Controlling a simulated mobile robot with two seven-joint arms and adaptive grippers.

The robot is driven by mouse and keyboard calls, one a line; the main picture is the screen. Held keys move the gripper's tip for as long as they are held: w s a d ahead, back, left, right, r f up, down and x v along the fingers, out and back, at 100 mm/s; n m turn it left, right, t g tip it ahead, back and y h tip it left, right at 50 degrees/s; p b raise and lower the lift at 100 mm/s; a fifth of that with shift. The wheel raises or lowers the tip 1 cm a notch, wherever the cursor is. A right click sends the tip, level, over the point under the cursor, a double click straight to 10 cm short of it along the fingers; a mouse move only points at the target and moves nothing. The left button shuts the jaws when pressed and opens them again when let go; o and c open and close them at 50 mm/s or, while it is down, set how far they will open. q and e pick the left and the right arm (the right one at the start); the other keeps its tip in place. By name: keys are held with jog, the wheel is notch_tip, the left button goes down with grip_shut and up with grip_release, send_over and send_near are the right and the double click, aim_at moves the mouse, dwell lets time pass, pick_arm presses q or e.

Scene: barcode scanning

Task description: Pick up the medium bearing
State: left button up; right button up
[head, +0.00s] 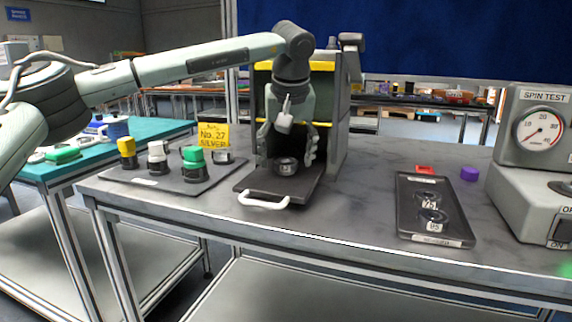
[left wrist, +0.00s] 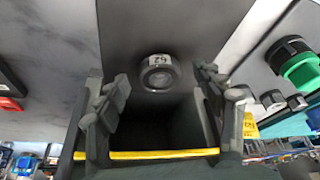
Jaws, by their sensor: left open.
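A small round metal bearing (head: 286,166) sits on the dark pull-out tray (head: 296,190) at the front of a dark box. It also shows in the left wrist view (left wrist: 158,75), with a small printed label on its side. I cannot tell its size class for certain. My left gripper (head: 289,150) points down at the bearing from above, with its fingers apart and nothing between them. In the left wrist view the fingers of the left gripper (left wrist: 163,82) stand on either side of the bearing, apart from it. My right gripper is not in view.
The box (head: 337,120) stands close behind the gripper. A white handle (head: 263,202) sticks out in front. A mat (head: 150,181) with colored-topped pieces lies left. A black tray (head: 430,187) with two labelled rings and a spin test machine (head: 535,130) stand right. Bare tabletop (head: 360,200) lies between.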

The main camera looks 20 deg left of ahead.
pick_arm(q)
jog(key=c, duration=1.4)
jog(key=shift+r, duration=0.1)
